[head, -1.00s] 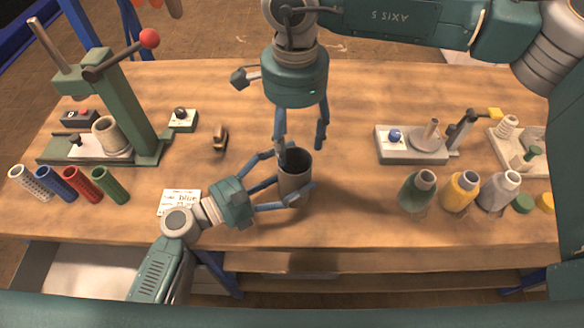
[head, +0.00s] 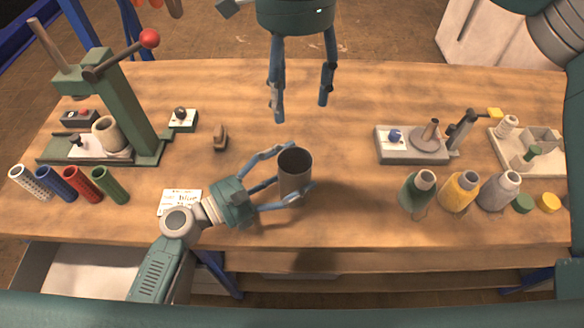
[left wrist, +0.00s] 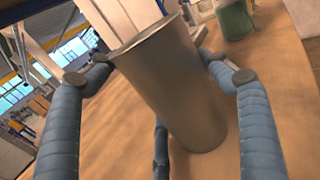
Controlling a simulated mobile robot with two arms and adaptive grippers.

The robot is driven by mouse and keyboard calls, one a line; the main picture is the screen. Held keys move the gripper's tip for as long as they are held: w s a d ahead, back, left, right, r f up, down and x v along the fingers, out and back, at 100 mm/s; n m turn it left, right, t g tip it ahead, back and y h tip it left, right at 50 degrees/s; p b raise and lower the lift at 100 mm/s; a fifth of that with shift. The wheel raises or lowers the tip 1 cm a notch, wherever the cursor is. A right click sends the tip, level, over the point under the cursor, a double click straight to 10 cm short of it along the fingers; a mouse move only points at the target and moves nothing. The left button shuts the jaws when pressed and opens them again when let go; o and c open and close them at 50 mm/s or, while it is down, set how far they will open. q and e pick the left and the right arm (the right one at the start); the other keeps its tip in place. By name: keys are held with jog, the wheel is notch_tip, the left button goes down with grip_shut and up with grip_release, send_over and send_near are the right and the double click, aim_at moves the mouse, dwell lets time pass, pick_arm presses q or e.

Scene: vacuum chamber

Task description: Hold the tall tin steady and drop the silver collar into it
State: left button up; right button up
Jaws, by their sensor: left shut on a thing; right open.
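The tall tin (head: 295,178) is a grey, open-topped cylinder standing upright on the bench, right of the left arm. My left gripper (head: 298,172) is shut around it, one finger on each side. The left wrist view shows the tin (left wrist: 175,88) between the two blue fingers. My right gripper (head: 302,111) is open and empty, above and behind the tin, clear of its rim. I cannot make out the silver collar in either view; the tin's inside is dark and its bottom is hidden.
A green lever press (head: 125,105) stands at left, with several coloured tubes (head: 70,184) in front. A small brownish piece (head: 220,137) lies left of the tin. Several bottles (head: 460,191) and a grey-white fixture (head: 410,145) stand at right. Bench behind the tin is clear.

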pick_arm(q)
jog(key=o, duration=1.3)
jog(key=v, duration=1.2)
